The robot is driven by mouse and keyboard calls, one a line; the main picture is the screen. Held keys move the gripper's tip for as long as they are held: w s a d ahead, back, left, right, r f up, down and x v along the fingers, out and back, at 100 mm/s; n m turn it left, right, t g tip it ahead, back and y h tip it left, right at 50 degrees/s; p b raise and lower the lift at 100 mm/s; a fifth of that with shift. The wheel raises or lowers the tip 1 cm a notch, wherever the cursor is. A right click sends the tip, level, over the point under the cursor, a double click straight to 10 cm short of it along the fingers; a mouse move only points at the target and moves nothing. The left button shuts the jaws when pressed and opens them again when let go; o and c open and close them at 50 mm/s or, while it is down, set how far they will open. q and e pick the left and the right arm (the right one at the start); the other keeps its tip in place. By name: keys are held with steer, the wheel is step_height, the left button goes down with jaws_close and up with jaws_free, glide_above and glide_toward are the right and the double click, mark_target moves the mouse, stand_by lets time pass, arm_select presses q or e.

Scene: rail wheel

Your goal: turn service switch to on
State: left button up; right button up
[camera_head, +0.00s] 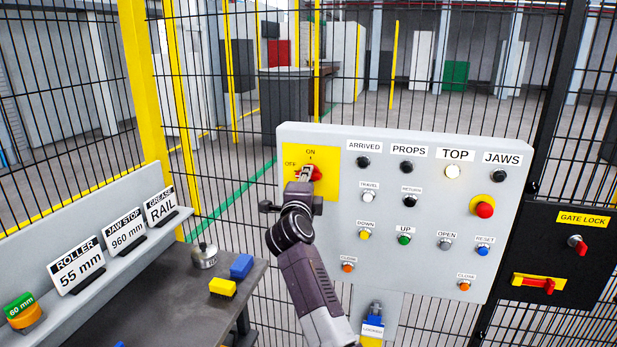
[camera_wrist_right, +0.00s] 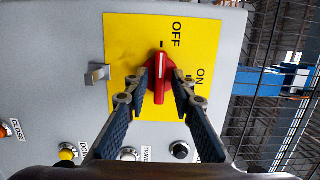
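The service switch is a red rotary knob (camera_head: 316,173) on a yellow plate (camera_head: 325,190) at the panel's upper left, with OFF at the left and ON at the top. In the wrist view, turned sideways, the red knob (camera_wrist_right: 160,80) has its white line pointing toward the OFF mark. My right gripper (camera_head: 308,172) is at the knob and partly covers it. In the wrist view its fingers (camera_wrist_right: 164,72) straddle the red handle, one on each side, with gaps visible beside the handle. Contact at the tips is unclear. My left gripper is not in view.
The grey panel (camera_head: 430,270) carries several buttons and a red emergency button (camera_head: 485,210). A metal hasp (camera_wrist_right: 98,74) sticks out beside the yellow plate. A gate lock box (camera_head: 560,250) is at the right. A bench (camera_head: 165,290) with blocks stands at the left.

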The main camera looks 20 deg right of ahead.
jaws_close()
steer(key=shift+f+m+b, duration=0.2)
steer(key=shift+m+b, duration=0.5)
steer(key=shift+b, duration=0.1)
steer(key=m+b, duration=0.2)
steer(key=shift+m+h, duration=0.3)
steer(key=shift+m+b, duration=0.4)
steer(key=shift+b, duration=0.15)
steer(key=shift+r, duration=0.1)
